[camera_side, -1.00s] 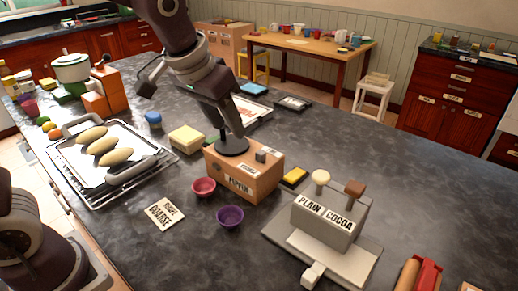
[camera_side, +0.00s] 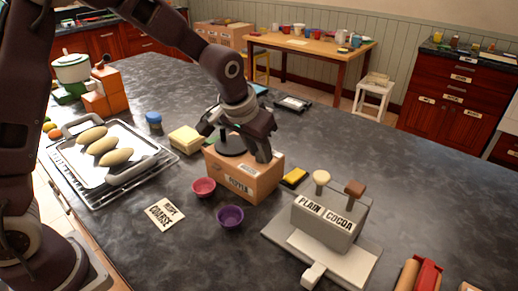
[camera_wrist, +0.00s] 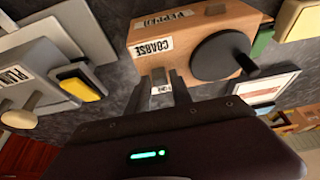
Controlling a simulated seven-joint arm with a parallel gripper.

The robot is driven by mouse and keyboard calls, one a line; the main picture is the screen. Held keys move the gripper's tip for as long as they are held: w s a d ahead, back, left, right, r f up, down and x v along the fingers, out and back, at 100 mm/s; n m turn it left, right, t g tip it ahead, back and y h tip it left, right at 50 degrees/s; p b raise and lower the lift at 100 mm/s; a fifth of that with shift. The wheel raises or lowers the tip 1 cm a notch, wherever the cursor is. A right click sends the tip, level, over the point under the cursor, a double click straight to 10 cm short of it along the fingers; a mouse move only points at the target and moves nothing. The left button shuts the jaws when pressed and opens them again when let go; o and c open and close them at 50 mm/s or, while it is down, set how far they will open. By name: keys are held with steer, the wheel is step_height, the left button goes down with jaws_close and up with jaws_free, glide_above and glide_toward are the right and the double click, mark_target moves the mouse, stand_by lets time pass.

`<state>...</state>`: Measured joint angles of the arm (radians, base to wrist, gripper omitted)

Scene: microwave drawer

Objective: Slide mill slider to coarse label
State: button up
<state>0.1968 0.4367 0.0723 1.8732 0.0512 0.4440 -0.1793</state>
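The mill is a light-wood box (camera_side: 262,182) with a printed front label and a dark round crank disc (camera_side: 232,146) on top. In the wrist view the mill (camera_wrist: 190,35) shows a COARSE label (camera_wrist: 153,45) beside the disc. A small grey slider block (camera_wrist: 160,82) stands on the mill near that label. My gripper (camera_wrist: 162,92) has one finger on each side of the slider; whether they press on it is not clear. In the side view my gripper (camera_side: 262,155) is at the mill's top right and hides the slider.
A grey PLAIN/COCOA dispenser (camera_side: 325,222) with two knobs stands to the right. Red (camera_side: 203,188) and purple (camera_side: 230,217) bowls and a COARSE recipe card (camera_side: 164,213) are in front. A bread tray (camera_side: 75,165) is at left.

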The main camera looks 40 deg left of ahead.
jaws_close()
steer(key=shift+r, duration=0.1)
stand_by(1.0)
